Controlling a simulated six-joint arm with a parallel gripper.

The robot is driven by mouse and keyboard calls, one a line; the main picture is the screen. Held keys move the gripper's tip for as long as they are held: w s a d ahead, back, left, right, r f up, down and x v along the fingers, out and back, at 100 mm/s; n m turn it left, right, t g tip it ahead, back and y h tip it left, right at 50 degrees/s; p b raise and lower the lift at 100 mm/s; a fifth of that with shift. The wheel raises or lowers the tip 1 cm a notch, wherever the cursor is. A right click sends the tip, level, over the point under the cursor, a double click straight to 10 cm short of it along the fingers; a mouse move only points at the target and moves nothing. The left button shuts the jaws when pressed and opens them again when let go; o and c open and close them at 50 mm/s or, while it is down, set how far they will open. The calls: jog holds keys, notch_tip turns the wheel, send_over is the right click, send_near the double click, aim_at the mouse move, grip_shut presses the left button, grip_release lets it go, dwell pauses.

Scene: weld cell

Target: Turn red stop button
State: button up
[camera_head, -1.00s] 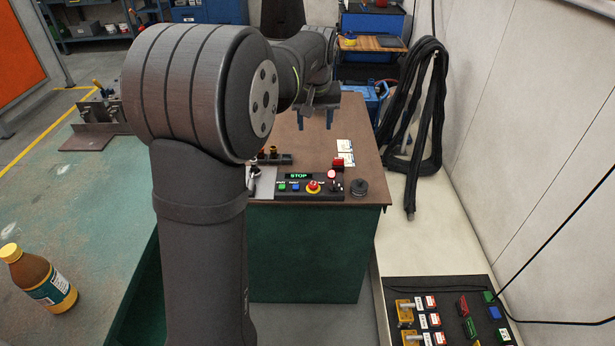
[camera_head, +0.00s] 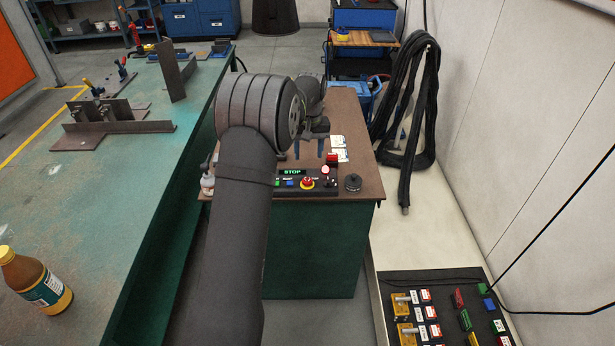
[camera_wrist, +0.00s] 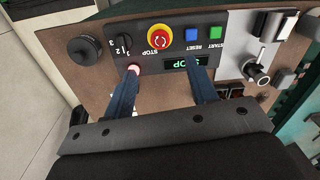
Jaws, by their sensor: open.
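The red stop button (camera_head: 307,184) is a round red knob on a yellow ring, on the black control panel (camera_head: 325,190) at the front of the brown-topped cabinet. In the wrist view the button (camera_wrist: 161,41) shows upside down near the top, with white arrows on its face. My gripper (camera_head: 308,156) is open and empty, above the cabinet top and behind the panel in the head view. In the wrist view its fingers (camera_wrist: 164,68) point toward the panel, apart from each other, with the button beyond the gap. The left fingertip overlaps a small pink-red lit knob.
The panel also has a green START button (camera_wrist: 216,33), a blue RESET button (camera_wrist: 192,35), a lit STOP display (camera_wrist: 186,63) and a black selector (camera_wrist: 124,43). A black round knob (camera_head: 353,182) stands to the right. White cards (camera_head: 338,148) lie behind the panel.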

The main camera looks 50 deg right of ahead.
aim_at(307, 179)
notch_tip(307, 179, down, 11)
jog(key=shift+a+r, duration=0.15)
jog(key=shift+r, duration=0.05)
jog(key=c, duration=1)
